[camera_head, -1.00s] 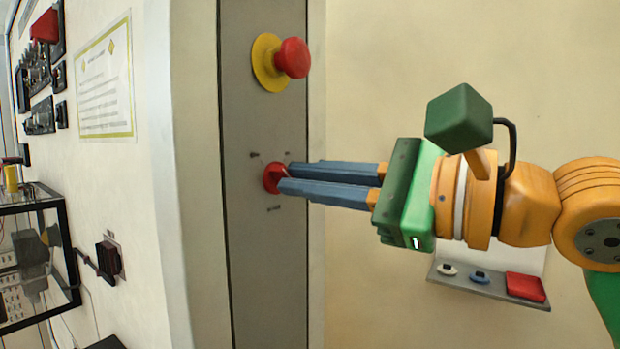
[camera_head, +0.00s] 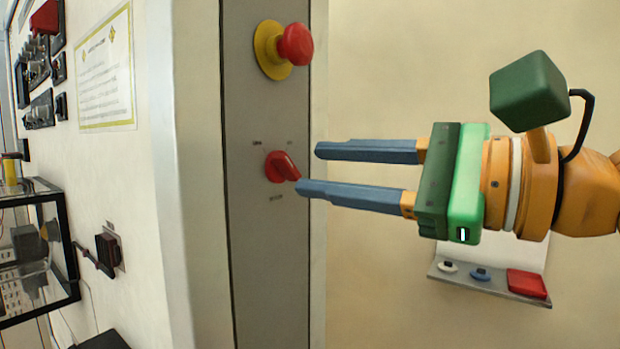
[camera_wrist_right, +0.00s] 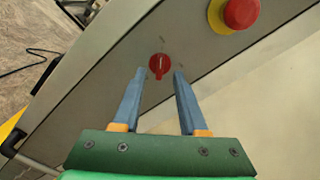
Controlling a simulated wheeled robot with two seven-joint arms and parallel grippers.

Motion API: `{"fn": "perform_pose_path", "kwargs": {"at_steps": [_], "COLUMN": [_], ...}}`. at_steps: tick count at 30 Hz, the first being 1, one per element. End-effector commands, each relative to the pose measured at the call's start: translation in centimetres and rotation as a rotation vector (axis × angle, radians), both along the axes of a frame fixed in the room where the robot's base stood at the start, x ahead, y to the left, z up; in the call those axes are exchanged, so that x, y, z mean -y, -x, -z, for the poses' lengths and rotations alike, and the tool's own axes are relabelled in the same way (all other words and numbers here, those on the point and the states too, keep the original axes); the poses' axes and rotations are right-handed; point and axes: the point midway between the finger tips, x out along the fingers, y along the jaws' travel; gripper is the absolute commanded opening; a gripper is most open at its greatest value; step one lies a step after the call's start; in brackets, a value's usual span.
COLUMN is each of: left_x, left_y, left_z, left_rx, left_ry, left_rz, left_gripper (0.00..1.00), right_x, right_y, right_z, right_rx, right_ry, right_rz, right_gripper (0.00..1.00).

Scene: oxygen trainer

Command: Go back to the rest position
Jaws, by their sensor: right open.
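My right gripper (camera_head: 308,168) is open and empty, with its two blue fingers pointing left towards the grey panel (camera_head: 262,290) in the head view. A red rotary knob (camera_head: 281,167) is on that panel, just left of the fingertips; its handle slants down to the right. In the right wrist view the red knob (camera_wrist_right: 159,66) shows beyond and between the open fingers (camera_wrist_right: 156,73), apart from them. My left gripper is not in view.
A red emergency button (camera_head: 295,44) on a yellow base sits above the knob. A small shelf (camera_head: 470,283) with a red block (camera_head: 526,283) is below my right arm. At left are a dark wall switch (camera_head: 108,254), a notice (camera_head: 105,75) and a black-framed case (camera_head: 70,265).

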Motion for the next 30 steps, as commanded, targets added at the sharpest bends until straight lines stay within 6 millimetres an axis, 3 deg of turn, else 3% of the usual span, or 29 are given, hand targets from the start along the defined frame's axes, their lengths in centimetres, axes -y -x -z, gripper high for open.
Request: {"fn": "perform_pose_path", "kwargs": {"at_steps": [1,4,10,16,20,23,25,28,29,30], "left_x": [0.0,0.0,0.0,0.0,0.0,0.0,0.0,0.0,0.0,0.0], "left_y": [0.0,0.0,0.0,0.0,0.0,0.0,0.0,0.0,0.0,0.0], "left_z": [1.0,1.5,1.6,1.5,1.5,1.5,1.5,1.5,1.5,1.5], "left_rx": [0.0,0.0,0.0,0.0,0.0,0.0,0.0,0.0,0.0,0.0], "left_ry": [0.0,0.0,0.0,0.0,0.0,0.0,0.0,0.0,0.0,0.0], "left_rz": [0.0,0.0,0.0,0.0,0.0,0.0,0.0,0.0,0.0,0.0], "left_gripper": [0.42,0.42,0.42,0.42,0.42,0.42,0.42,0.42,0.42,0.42], "right_x": [1.0,2.5,3.5,3.2,0.1,-2.3,-1.5,2.8,4.6,7.0], "right_y": [0.6,1.7,2.5,2.5,2.8,3.9,3.6,-0.3,-2.1,-4.6], "right_z": [0.5,0.4,0.1,0.2,1.8,2.9,2.9,4.8,6.3,9.0], "right_rx": [0.003,0.0,-0.001,-0.006,-0.108,-0.32,-0.512,-0.812,-0.902,-1.012], "right_ry": [-0.002,-0.001,0.001,-0.003,-0.138,-0.453,-0.766,-1.308,-1.491,-1.73], "right_rz": [0.003,0.004,0.0,-0.009,-0.202,-0.486,-0.652,-0.771,-0.772,-0.748], "right_gripper": [0.42,0.42,0.42,0.42,0.42,0.42,0.42,0.42,0.42,0.42]}}
